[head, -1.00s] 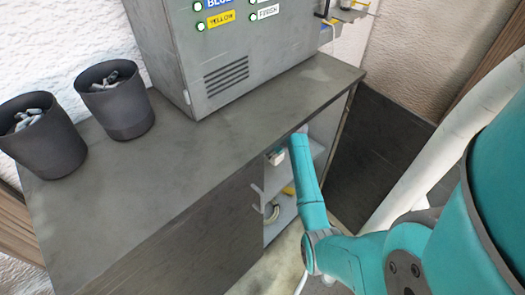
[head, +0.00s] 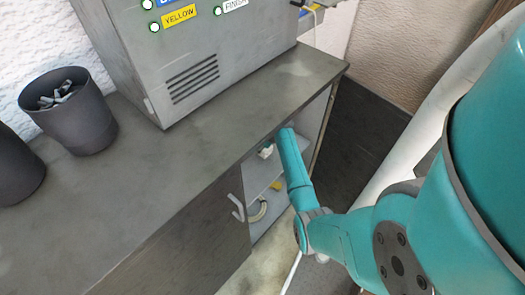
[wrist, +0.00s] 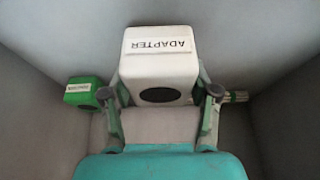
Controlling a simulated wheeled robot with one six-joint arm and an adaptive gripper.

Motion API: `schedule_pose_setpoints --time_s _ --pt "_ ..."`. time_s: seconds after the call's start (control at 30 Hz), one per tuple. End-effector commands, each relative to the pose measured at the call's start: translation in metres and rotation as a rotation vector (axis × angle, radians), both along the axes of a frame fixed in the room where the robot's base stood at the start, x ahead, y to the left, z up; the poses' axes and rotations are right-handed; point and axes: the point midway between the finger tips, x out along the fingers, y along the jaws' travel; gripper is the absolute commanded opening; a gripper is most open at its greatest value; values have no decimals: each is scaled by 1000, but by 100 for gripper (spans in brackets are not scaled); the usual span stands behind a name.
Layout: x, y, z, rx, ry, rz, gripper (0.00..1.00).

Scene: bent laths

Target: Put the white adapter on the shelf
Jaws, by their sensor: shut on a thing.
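The white adapter (wrist: 158,60) is a boxy block with the word ADAPTER on it and a dark round spot on its near face. My gripper (wrist: 160,94) has one finger on each side of it and is shut on it. Both are inside a grey-walled shelf compartment (wrist: 273,60) in the wrist view. In the head view my arm reaches into the open shelf (head: 268,178) of the cabinet, and my fingertips are hidden there. Whether the adapter touches the shelf board cannot be told.
A green labelled block (wrist: 83,90) lies left of the adapter and a small metal cylinder (wrist: 236,96) right of it. The cabinet door (head: 190,235) is left of the opening. Dark bins (head: 70,115) stand on top.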

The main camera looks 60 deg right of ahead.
Motion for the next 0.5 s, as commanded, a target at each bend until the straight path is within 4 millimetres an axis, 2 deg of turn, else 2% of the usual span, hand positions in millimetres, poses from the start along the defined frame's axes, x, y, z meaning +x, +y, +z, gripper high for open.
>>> schedule_pose_setpoints --time_s 0.1,0.2,0.5 --pt "0 0 -18 1 2 0 22" --pt "0 0 -27 1 1 1 22" --pt "0 0 -29 -1 -1 1 22"
